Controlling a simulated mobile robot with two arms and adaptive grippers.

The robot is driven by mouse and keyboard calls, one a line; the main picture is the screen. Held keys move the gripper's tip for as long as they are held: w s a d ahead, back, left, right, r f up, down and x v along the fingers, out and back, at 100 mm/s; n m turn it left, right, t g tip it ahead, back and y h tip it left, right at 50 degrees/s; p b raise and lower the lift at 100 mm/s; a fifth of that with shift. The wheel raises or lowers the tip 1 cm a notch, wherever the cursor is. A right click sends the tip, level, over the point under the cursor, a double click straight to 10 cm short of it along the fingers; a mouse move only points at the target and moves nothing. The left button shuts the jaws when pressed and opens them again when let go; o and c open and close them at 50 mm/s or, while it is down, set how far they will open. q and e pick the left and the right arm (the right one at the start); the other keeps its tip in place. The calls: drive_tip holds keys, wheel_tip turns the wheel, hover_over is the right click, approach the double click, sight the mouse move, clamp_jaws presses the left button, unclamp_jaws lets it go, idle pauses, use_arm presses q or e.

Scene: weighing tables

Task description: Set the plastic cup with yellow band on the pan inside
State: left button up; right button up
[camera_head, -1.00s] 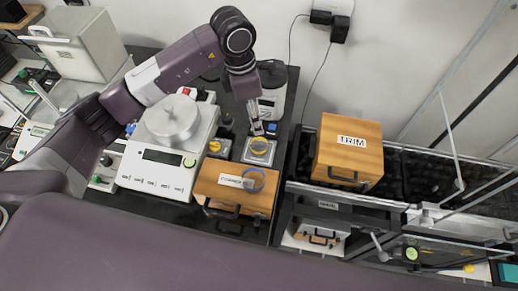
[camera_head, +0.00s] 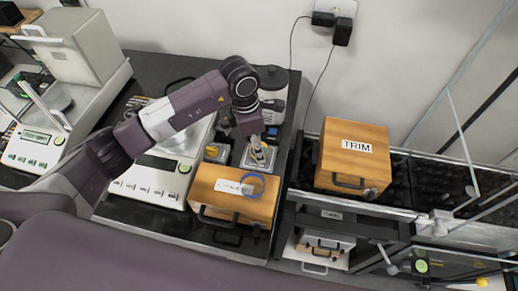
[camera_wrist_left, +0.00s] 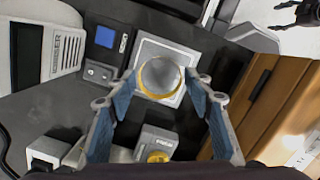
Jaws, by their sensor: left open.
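The plastic cup with yellow band (camera_wrist_left: 159,78) stands upright on a small square plate (camera_wrist_left: 178,52) in the left wrist view. In the head view the cup (camera_head: 258,157) is partly hidden by my left gripper (camera_head: 257,143). My left gripper (camera_wrist_left: 163,115) is open, with its blue-padded fingers on either side of the cup's near part. I cannot tell whether they touch it. My right gripper is not in view. I cannot tell which pan is the inside one; a glass-framed enclosure (camera_head: 450,130) stands at the right of the head view.
A wooden box (camera_head: 208,187) with a blue-banded ring-shaped item (camera_head: 259,179) on top is close in front of the cup. A wooden TRIM box (camera_head: 352,167) stands to the right. A white balance (camera_head: 140,183) is to the left. A yellow-knobbed device (camera_wrist_left: 158,145) is beside the gripper.

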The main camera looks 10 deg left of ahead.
use_arm(q)
drive_tip(key=shift+w+d+f, duration=0.1)
drive_tip(key=shift+d+f, duration=0.05)
drive_tip(key=shift+f, duration=1.1)
drive_tip(key=c, duration=0.7)
drive_tip(key=shift+o, duration=0.2)
drive_tip(key=shift+r, duration=0.15)
